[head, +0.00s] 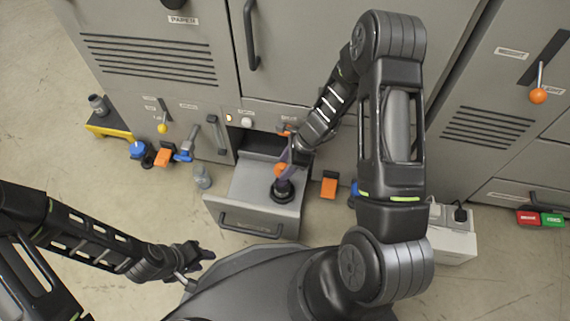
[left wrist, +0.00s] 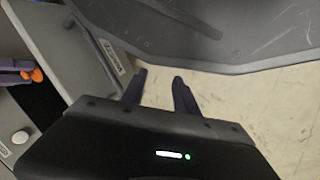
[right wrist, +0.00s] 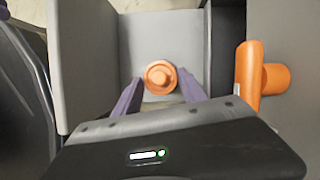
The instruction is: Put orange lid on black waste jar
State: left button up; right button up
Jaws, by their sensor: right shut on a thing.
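The orange lid (head: 281,169) is between the fingers of my right gripper (head: 286,164). In the right wrist view the round lid (right wrist: 160,77) shows from above with a small knob, held between the two fingertips. The black waste jar (head: 283,190) is upright in the open grey drawer, directly below the lid in the head view. I cannot tell whether the lid touches the jar. In the right wrist view the jar is hidden under the lid. My left gripper (head: 205,257) is open and empty, low in front of the drawer.
The open drawer (head: 238,203) has a front wall with a dark handle. An orange handle (right wrist: 250,80) stands to the right in the right wrist view. An orange block (head: 329,186) is on the right. Bare floor lies at left.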

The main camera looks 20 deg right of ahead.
jog(key=shift+f, duration=0.1)
notch_tip(320, 180, down, 6)
jog(key=b, duration=0.5)
jog(key=shift+f+b, duration=0.15)
jog(key=shift+b, duration=0.2)
dwell(1.1)
dwell(0.7)
jog(key=shift+f, duration=0.1)
dwell(0.8)
jog(key=o, duration=1.9)
